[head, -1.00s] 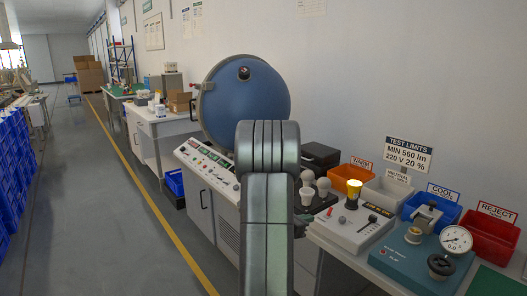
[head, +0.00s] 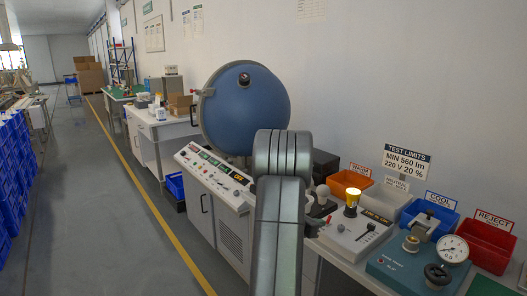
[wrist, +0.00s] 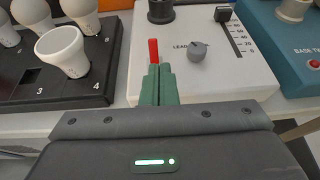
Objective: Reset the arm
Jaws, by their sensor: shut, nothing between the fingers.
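My gripper (wrist: 159,72) shows in the wrist view with its green fingers shut together and nothing between them. Its fingertips are over the near side of the white tester box (wrist: 215,75), just in front of a red lever (wrist: 153,50); I cannot tell whether they touch it. In the head view my arm crosses the middle and hides most of the gripper area. A lit yellow lamp (head: 352,203) stands on the tester box (head: 345,236). The black tray (wrist: 60,95) at left in the wrist view holds several white bulbs (wrist: 62,50) and has an empty square hole.
The blue sphere (head: 243,108) stands behind my arm on a control console (head: 205,172). Orange (head: 342,184), white (head: 392,203), blue (head: 437,218) and red (head: 487,243) bins line the wall. A teal base tester with a gauge (head: 454,249) is at right. The aisle at left is clear.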

